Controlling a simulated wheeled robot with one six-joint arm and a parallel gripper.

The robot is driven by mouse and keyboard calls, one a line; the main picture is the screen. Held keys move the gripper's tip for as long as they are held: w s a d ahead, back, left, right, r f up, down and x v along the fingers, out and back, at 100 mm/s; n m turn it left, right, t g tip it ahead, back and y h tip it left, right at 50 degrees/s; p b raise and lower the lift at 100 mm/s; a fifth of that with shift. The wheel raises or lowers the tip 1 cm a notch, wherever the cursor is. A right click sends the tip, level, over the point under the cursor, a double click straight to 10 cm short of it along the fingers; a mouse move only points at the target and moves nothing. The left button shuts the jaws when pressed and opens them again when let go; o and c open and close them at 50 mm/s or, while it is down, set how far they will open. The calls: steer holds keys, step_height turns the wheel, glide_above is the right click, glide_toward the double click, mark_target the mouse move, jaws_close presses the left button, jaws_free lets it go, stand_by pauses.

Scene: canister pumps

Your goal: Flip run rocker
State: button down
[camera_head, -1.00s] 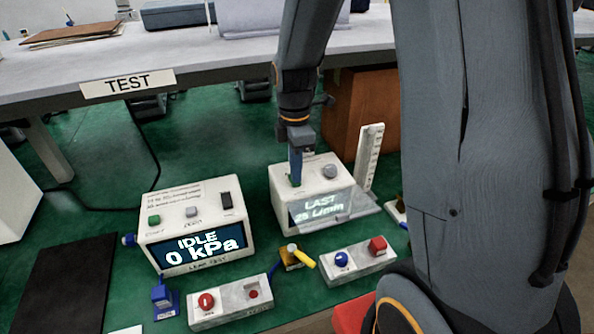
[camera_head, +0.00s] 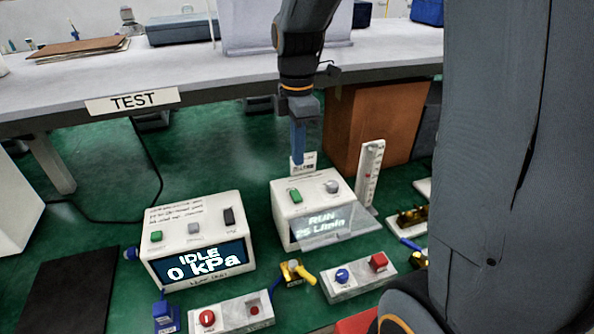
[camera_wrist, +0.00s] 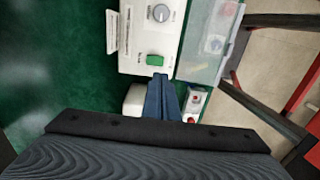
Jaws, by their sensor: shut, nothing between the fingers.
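The right-hand white box (camera_head: 315,187) has a green rocker (camera_head: 295,196) and a grey knob (camera_head: 331,187) on its top. Its front display (camera_head: 322,219) reads "RUN 25 L/min" behind a clear tilted flap. My gripper (camera_head: 298,160) is shut and empty, pointing down, raised above and behind the rocker in the head view. In the wrist view, the fingertips (camera_wrist: 158,77) show close below the green rocker (camera_wrist: 154,60) in the picture, and the rocker is in plain sight. The grey knob (camera_wrist: 161,13) is beyond it.
Left of it, another white box (camera_head: 198,233) reads "IDLE 0 kPa". Control blocks with a blue knob (camera_head: 343,275) and a red knob (camera_head: 207,317) lie in front. A flow gauge (camera_head: 370,173) stands to the right. The TEST table (camera_head: 200,82) is behind.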

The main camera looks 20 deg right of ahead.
mark_target(299, 196)
steer(key=shift+r, duration=1.45)
steer(key=shift+w+f+b, duration=0.1)
steer(key=shift+w+b, duration=0.05)
steer(key=shift+b, duration=0.85)
steer(key=b, duration=0.6)
steer(key=shift+w+d+f, duration=0.1)
steer(key=shift+w+f, duration=0.05)
steer(key=shift+w, duration=0.15)
steer(key=shift+b, duration=1.05)
steer(key=shift+s+r+b, duration=0.25)
steer(key=shift+r+b, duration=0.1)
steer(key=shift+b, duration=0.25)
step_height(299, 196, down, 14)
steer(key=shift+s+p, duration=0.15)
steer(key=shift+p, duration=0.9)
